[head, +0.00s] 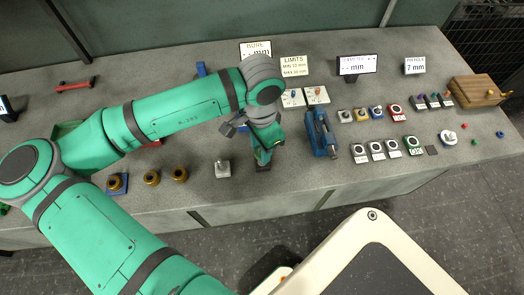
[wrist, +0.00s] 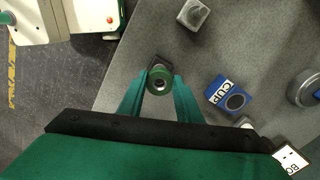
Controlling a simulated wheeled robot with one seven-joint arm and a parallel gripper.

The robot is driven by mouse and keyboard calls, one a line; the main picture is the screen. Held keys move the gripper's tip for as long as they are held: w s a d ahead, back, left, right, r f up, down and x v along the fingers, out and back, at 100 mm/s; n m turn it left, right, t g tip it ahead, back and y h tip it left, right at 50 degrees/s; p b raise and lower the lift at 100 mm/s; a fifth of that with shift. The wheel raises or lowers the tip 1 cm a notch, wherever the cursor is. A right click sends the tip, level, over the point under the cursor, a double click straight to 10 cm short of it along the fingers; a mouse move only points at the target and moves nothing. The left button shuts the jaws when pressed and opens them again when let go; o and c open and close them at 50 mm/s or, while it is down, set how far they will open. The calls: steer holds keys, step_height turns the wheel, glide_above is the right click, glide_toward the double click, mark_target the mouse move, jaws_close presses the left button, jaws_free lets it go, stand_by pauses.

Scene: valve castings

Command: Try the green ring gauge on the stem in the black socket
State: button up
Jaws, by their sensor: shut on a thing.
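My gripper (head: 263,150) is low over the table's front part in the head view. In the wrist view its two green fingers (wrist: 160,90) are shut on the green ring gauge (wrist: 160,70), one on each side. The ring lies flat to the camera, and a pale round shape shows in its hole. A dark socket (wrist: 155,61) shows just behind the ring; in the head view the black socket (head: 263,167) is right under my gripper. The stem is mostly hidden by the ring, and I cannot tell how far the ring is over it.
A blue clamp-like fixture (head: 321,133) stands to the right, with several gauge blocks beyond. Bronze parts (head: 151,177) stand to the left. The table's front edge is close.

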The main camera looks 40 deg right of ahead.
steer(key=shift+r, duration=1.9)
